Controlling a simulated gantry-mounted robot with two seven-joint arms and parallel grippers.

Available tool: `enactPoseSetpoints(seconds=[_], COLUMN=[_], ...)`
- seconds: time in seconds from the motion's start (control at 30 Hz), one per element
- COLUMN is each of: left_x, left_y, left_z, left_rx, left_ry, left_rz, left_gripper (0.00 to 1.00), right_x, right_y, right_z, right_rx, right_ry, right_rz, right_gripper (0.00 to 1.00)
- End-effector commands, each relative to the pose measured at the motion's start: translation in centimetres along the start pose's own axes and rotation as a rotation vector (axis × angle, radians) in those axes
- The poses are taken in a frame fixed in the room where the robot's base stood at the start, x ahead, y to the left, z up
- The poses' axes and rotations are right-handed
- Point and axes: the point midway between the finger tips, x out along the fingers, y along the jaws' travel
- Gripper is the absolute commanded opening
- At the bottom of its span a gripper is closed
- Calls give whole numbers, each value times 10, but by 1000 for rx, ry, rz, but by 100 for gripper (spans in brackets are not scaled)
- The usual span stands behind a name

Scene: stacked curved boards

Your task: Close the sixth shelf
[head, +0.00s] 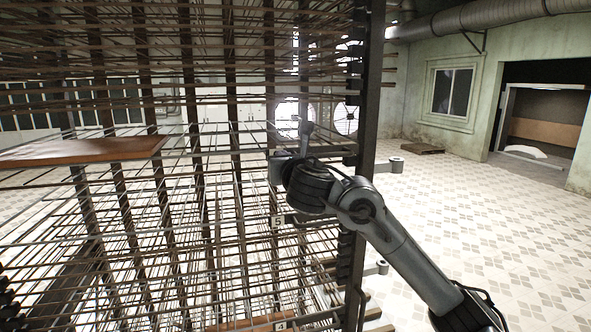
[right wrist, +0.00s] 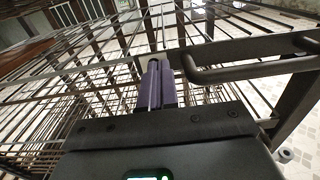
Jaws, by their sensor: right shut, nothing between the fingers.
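A tall dark metal rack (head: 366,120) holds many levels of thin rod shelves. My right gripper (head: 306,130) is at the rack's front, beside a dark shelf end bar (head: 335,153). In the right wrist view its purple-grey fingers (right wrist: 155,85) are together and empty, just left of a dark handle-like bar (right wrist: 250,70). I cannot tell whether they touch it. A plate marked 5 (head: 278,221) sits on a shelf below the gripper. The sixth shelf's number is not readable; the arm may cover it. My left gripper is not in view.
A brown board (head: 80,150) lies on a shelf at the left. A reddish board (head: 265,322) shows low down. The tiled floor (head: 480,230) at the right is clear.

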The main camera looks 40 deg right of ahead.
Motion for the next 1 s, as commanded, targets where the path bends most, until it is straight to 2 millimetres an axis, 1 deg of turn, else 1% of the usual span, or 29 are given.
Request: enactPoseSetpoints(seconds=[0.1, 0.17, 0.2, 0.3, 0.5, 0.6, 0.8, 1.0], left_x=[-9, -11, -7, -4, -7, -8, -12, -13], left_y=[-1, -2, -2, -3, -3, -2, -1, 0], left_z=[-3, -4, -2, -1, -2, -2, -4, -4], left_rx=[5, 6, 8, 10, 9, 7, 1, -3], left_ry=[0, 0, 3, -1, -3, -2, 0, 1], left_rz=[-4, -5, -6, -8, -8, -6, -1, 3], left_gripper=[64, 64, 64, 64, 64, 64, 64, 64], right_x=[-13, -21, -28, -47, -78, -90, -108, -116], right_y=[11, 17, 17, 15, 17, 15, 15, 13], right_z=[4, 2, -2, -1, 1, 0, 1, 0], right_rx=[0, -1, 2, 3, 4, 4, 2, 1], right_ry=[-1, 0, 0, -2, 0, 0, -2, -1], right_rz=[16, 23, 26, 24, 28, 25, 24, 20], right_gripper=[0, 0, 0, 0, 0, 0, 0, 0])
